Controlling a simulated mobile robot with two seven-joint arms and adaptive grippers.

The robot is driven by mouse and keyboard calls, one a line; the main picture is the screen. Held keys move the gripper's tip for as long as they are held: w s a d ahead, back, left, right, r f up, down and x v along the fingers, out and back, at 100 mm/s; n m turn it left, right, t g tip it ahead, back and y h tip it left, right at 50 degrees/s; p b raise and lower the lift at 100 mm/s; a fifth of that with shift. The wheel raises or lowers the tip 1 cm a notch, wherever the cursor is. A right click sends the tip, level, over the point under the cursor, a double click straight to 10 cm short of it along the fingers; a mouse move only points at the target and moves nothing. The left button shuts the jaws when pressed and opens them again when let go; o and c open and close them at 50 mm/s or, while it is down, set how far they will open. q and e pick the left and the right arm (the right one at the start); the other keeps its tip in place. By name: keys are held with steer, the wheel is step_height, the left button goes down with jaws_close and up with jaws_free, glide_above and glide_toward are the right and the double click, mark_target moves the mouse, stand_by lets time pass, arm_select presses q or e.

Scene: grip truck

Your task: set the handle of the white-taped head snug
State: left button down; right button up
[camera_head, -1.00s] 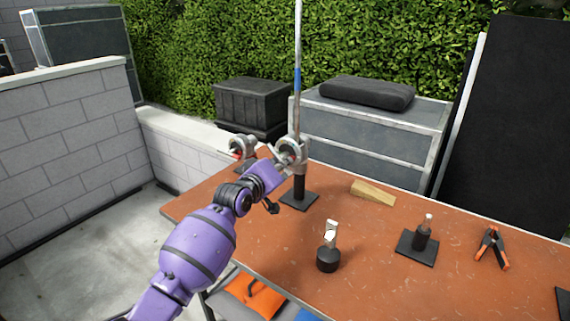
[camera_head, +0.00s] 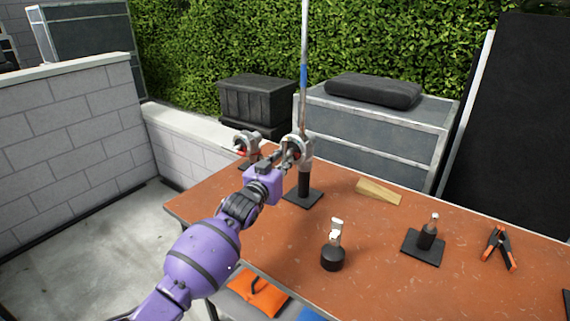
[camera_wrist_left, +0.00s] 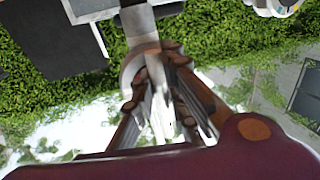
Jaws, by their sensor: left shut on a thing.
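A grey metal grip head (camera_head: 297,148) sits on a black post with a flat black base (camera_head: 303,197) at the table's far left. An upright rod (camera_head: 304,72) with a blue band rises at this head. A second grey head (camera_head: 247,143) with a red part stands to its left. My left gripper (camera_head: 281,158) is at the nearer head, shut on what seems to be its handle, which is mostly hidden by the fingers. In the left wrist view, the fingers (camera_wrist_left: 163,95) close in beside the pale grey head (camera_wrist_left: 140,65). White tape is not clear on either head. My right gripper is out of view.
On the orange-brown table (camera_head: 380,265) lie a wooden wedge (camera_head: 378,191), a black-based fitting (camera_head: 333,252), a small stand (camera_head: 427,240) and an orange-tipped clamp (camera_head: 499,248). Free table lies between them. Grey cases (camera_head: 375,135) stand behind.

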arm_select(q)
steer(key=shift+w+r+m, duration=0.15)
steer(key=shift+r+m, duration=0.45)
steer(key=shift+r, duration=0.4)
steer(key=c, duration=1.8)
jaws_free()
steer(key=shift+a, duration=0.1)
steer(key=shift+s+d+f, duration=0.15)
steer(key=shift+s+d, duration=0.05)
steer(key=shift+s, duration=0.05)
steer(key=shift+s+a+f, duration=0.2)
steer(key=shift+f, duration=0.1)
steer(key=v, duration=1.1)
steer(key=shift+s+r, duration=0.2)
steer(key=shift+r, duration=0.15)
